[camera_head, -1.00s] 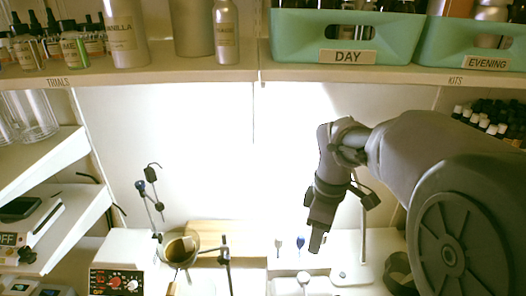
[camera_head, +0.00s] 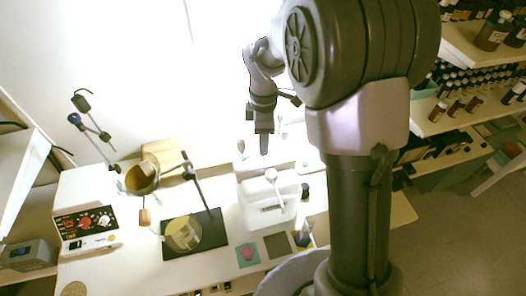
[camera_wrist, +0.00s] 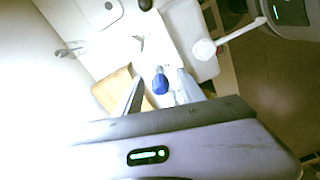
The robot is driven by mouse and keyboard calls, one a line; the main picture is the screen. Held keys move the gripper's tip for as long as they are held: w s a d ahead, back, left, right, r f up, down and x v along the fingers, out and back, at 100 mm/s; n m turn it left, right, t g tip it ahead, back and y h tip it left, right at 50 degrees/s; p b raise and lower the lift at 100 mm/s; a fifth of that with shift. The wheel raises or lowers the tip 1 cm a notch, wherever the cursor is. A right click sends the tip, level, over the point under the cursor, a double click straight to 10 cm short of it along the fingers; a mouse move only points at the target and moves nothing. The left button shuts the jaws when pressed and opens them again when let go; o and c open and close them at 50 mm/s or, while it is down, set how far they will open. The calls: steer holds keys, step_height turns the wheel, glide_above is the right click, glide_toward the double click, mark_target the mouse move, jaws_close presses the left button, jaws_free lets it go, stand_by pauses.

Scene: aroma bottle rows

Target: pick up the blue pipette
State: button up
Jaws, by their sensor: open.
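The blue pipette shows in the wrist view as a rounded blue bulb (camera_wrist: 160,86) with a pale end. It lies in the picture between the two fingers of my gripper (camera_wrist: 161,77). The fingers are apart, and I see no contact with the bulb; the depth between them is hard to judge. In the head view my gripper (camera_head: 264,148) points down above the back of the white bench, and the blue bulb is hidden behind it. A pale bulb (camera_head: 241,146) stands just left of my gripper there.
A white box with a round-headed white tool (camera_head: 271,175) stands in front of my gripper. To the left are a clamp stand (camera_head: 195,185), a round tan vessel (camera_head: 142,177), a glass dish on a black mat (camera_head: 183,234) and a control box (camera_head: 88,226). Bottle shelves (camera_head: 470,75) line the right.

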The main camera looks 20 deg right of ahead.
steer(key=c, duration=0.8)
steer(key=shift+r, duration=0.15)
step_height(320, 180, up, 10)
steer(key=p, duration=0.3)
